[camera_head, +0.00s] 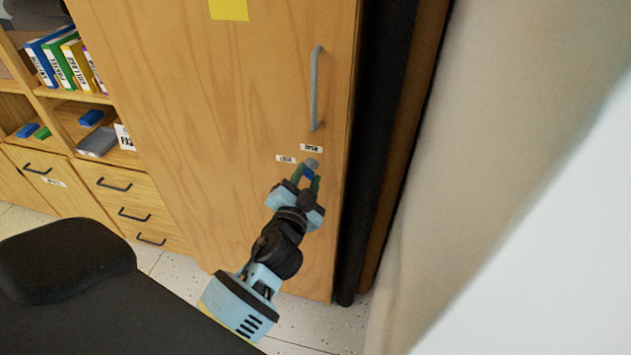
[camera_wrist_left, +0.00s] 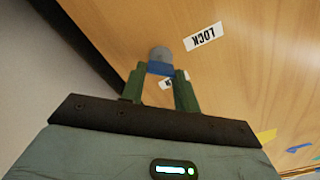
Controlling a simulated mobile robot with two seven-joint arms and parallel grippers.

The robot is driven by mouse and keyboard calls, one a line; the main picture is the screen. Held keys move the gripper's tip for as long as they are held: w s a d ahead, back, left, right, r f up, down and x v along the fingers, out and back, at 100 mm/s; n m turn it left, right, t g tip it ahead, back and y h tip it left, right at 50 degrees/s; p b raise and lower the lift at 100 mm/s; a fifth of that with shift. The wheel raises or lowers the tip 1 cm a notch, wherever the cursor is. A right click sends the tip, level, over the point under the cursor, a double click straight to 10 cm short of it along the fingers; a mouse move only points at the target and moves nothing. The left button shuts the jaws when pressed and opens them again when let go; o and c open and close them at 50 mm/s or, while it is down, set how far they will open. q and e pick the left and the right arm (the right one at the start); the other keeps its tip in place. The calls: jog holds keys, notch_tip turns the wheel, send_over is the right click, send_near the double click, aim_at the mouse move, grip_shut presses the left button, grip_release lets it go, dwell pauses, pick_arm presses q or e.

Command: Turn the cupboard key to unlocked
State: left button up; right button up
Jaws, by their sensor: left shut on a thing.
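The tall wooden cupboard door (camera_head: 240,120) fills the middle of the head view. A round grey lock (camera_head: 311,163) sits on it below the handle; it also shows in the left wrist view (camera_wrist_left: 160,53). My left gripper (camera_head: 306,175) is shut on the blue key (camera_wrist_left: 160,69) at the lock, one green finger on each side. The key's shaft is hidden, and I cannot tell its exact turn. A label reading LOCK (camera_wrist_left: 203,37) is beside the lock, at its left in the head view. A second small label (camera_head: 311,148) is above the lock; its print is too small to read surely.
A grey vertical handle (camera_head: 315,90) is above the lock. A dark gap and a pale wall (camera_head: 470,150) lie right of the cupboard. Shelves with coloured binders (camera_head: 70,60) and drawers (camera_head: 130,190) stand at left.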

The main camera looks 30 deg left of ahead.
pick_arm(q)
jog(key=m, duration=0.1)
jog(key=m+p, duration=0.1)
jog(key=m, duration=0.1)
jog(key=a+m, duration=0.1)
jog(key=m, duration=0.1)
jog(key=shift+w+r, duration=0.15)
jog(key=shift+r, duration=0.15)
jog(key=shift+w+m+p, duration=0.2)
jog(key=shift+m+p, duration=0.4)
jog(key=shift+m, duration=1.6)
pick_arm(e)
jog(key=shift+w+r, duration=0.4)
jog(key=shift+r, duration=0.25)
jog(key=shift+w+r, duration=0.4)
jog(key=shift+r, duration=0.25)
pick_arm(q)
jog(key=o, duration=0.9)
jog(key=shift+f, duration=0.1)
jog(key=shift+o, duration=0.4)
jog(key=shift+d+f, duration=0.15)
jog(key=shift+f, duration=0.05)
jog(key=shift+f, duration=0.1)
